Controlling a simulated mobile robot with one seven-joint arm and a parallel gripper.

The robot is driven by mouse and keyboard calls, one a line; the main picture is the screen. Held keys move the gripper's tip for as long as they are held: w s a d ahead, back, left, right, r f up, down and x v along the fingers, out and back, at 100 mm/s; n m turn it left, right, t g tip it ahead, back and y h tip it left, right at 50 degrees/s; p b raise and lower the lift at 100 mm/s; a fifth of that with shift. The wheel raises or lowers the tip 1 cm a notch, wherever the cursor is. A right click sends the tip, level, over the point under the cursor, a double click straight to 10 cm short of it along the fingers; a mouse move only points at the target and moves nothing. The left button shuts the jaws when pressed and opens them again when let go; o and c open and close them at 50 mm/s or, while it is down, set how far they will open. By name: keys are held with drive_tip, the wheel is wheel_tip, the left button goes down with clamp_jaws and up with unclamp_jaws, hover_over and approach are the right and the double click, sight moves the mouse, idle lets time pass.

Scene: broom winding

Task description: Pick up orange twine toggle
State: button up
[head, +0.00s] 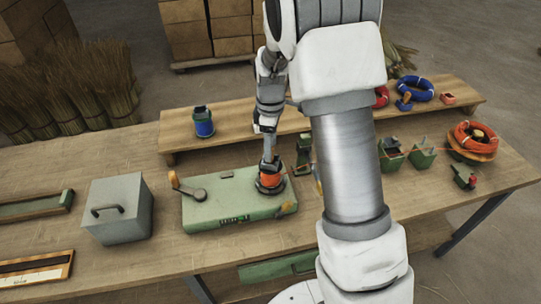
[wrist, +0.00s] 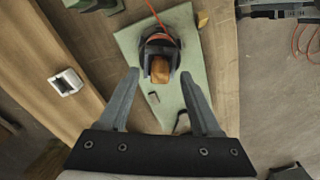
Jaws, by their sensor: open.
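A small orange-brown block, which looks like the twine toggle (wrist: 160,68), sits at the dark holder (wrist: 158,44) on the green winding base in the wrist view. My gripper (wrist: 160,74) is open, with one finger on each side of the block and gaps visible between. Whether the fingers are level with the block is unclear. In the head view, my wrist comes down over the orange-wound spool (head: 270,176) on the green base (head: 225,204), and my arm hides part of the bench. The toggle cannot be made out there.
An orange line runs right from the spool toward an orange coil (head: 478,137). A crank handle (head: 186,188) rises at the base's left. A grey box (head: 118,210) stands further left. A blue spool (head: 203,122) is on the raised shelf (head: 235,128). Green holders (head: 422,153) stand right.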

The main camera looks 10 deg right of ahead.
drive_tip(key=shift+f, duration=1.15)
clamp_jaws()
